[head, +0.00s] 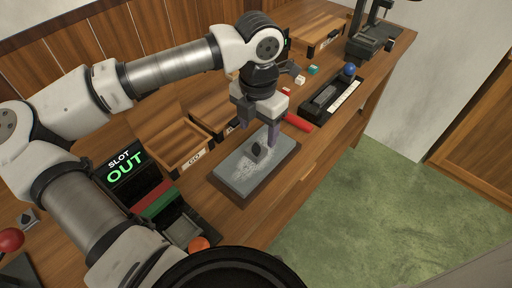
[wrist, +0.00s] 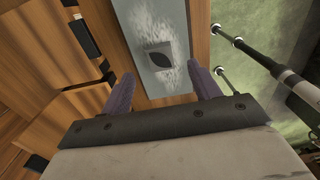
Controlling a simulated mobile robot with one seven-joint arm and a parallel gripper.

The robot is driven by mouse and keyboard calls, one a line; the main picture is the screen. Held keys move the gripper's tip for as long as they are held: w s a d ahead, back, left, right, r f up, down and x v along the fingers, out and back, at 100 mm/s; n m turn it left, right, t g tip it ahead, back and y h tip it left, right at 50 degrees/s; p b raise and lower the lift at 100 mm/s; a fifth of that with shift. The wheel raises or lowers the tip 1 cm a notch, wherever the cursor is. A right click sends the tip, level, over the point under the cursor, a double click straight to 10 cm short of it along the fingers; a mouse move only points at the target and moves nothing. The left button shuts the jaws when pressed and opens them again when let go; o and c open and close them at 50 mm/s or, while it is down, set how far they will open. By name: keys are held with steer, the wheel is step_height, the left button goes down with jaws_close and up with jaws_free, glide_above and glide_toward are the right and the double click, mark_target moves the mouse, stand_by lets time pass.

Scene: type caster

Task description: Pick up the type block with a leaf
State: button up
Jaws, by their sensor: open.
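The type block (head: 258,150) is small and dark and sits on a grey slab (head: 232,177) dusted with white powder. In the wrist view the block (wrist: 156,66) shows a dark leaf shape on its grey face. My gripper (head: 272,134) is open above the slab, just behind and to the right of the block in the head view. In the wrist view its purple fingers (wrist: 162,80) are spread wide and empty, and the block lies between their lines, beyond the tips. I cannot tell the exact height of the fingers over the slab.
A wooden tray (head: 205,155) stands left of the slab. A red bar (head: 298,122) and a black holder (head: 318,108) with a blue ball (head: 349,69) lie behind it. A sign (head: 125,170) reads "SLOT OUT". The bench edge is close on the slab's right.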

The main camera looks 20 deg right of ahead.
mark_target(258, 147)
steer(key=shift+f+p, duration=1.2)
steer(key=shift+f, duration=1.65)
steer(key=c, duration=1.2)
